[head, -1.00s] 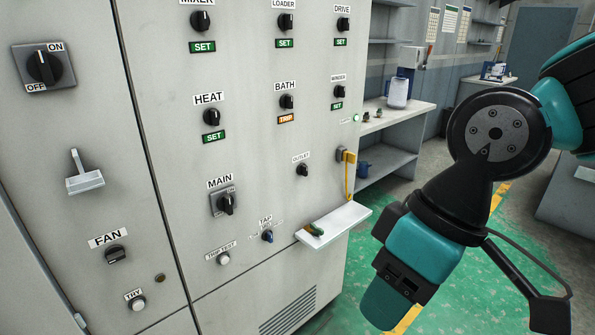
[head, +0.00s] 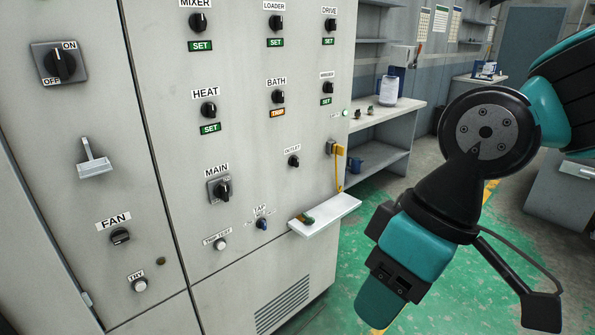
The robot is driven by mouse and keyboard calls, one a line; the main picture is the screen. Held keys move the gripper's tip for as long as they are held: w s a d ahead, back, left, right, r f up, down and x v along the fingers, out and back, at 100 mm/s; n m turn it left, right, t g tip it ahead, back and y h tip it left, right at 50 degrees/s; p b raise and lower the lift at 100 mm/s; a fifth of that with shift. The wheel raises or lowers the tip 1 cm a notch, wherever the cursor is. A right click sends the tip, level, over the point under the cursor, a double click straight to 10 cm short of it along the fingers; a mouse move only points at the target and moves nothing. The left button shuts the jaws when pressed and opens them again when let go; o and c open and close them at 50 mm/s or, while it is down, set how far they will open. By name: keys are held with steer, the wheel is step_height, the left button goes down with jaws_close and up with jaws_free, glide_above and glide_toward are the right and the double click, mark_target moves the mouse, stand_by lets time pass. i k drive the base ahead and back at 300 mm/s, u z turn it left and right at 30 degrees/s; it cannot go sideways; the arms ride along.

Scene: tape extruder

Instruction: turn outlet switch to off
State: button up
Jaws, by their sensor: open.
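The outlet switch (head: 293,161) is a small black knob under the OUTLET label (head: 292,148), on the right part of the grey cabinet front. It is too small to tell which way its pointer is set. My gripper (head: 385,290) hangs at the lower right of the head view, in front of the cabinet and apart from it, well to the right of and below the switch. Its jaws are open, and nothing shows between them.
A small shelf (head: 345,206) with a green item juts from the cabinet below the outlet switch. A yellow cord (head: 340,168) hangs at the cabinet's right edge. MAIN (head: 221,189), BATH (head: 277,97) and TAP (head: 261,224) knobs are nearby. Green floor (head: 455,275) is open around my gripper.

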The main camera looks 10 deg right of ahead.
mark_target(293, 161)
steer(key=u, duration=0.6)
steer(key=k, duration=0.15)
steer(key=z, duration=1.6)
steer(key=i, duration=1.65)
steer(key=u, duration=0.65)
steer(key=i, duration=0.5)
steer(key=u, duration=0.7)
